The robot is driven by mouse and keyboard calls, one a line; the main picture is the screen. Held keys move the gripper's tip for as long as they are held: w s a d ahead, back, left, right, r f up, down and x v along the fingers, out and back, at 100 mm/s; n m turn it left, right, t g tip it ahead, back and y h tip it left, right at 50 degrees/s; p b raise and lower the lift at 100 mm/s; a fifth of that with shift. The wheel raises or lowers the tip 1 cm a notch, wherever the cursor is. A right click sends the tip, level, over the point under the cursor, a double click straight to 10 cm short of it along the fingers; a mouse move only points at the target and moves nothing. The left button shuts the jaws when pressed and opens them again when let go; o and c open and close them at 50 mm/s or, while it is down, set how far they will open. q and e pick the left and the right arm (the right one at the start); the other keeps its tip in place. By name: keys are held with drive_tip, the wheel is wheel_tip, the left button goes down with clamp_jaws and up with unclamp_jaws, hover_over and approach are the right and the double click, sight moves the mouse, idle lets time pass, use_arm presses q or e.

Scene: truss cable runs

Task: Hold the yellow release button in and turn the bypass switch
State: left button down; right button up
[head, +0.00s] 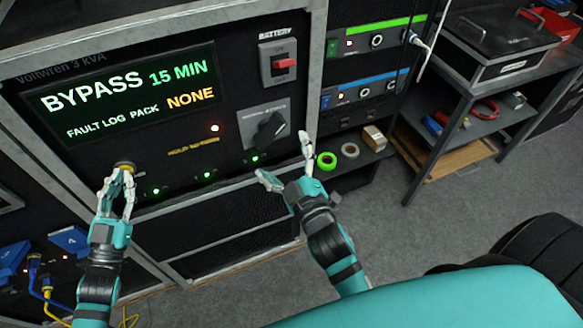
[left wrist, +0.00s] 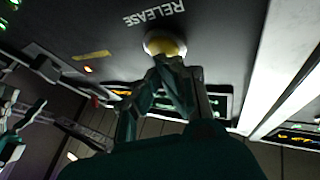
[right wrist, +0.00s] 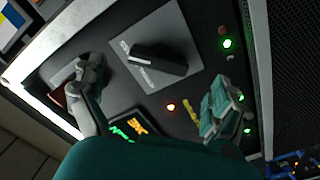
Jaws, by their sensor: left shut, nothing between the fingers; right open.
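The yellow release button (head: 125,167) sits at the lower left of the black panel; it also shows in the left wrist view (left wrist: 165,45) under the word RELEASE. My left gripper (head: 123,174) is shut and empty, its fingertips at the button and appearing to touch it. How far the button is pressed cannot be told. The bypass switch (head: 268,130) is a black rotary knob on a grey plate; its handle shows in the right wrist view (right wrist: 158,58). My right gripper (head: 284,160) is open, to the lower right of the switch and apart from it.
The display (head: 130,95) reads BYPASS 15 MIN and PACK NONE. The red battery switch (head: 284,63) is above the bypass switch. An orange light (head: 214,128) and several green lights glow on the panel. Tape rolls (head: 327,160) lie on a shelf at right.

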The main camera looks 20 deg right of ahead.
drive_tip(key=s, duration=0.4)
drive_tip(key=shift+s, duration=0.2)
use_arm(q)
drive_tip(key=shift+s, duration=0.15)
use_arm(e)
drive_tip(key=shift+r, duration=0.15)
use_arm(q)
drive_tip(key=shift+s+p, duration=0.4)
drive_tip(key=shift+s, duration=0.35)
use_arm(e)
drive_tip(key=shift+r, duration=0.3)
use_arm(q)
drive_tip(key=s+p, duration=0.2)
drive_tip(key=s, duration=0.3)
use_arm(e)
wheel_tip(320, 180, up, 2)
use_arm(q)
drive_tip(key=shift+f, duration=0.1)
use_arm(e)
drive_tip(key=shift+f, duration=0.1)
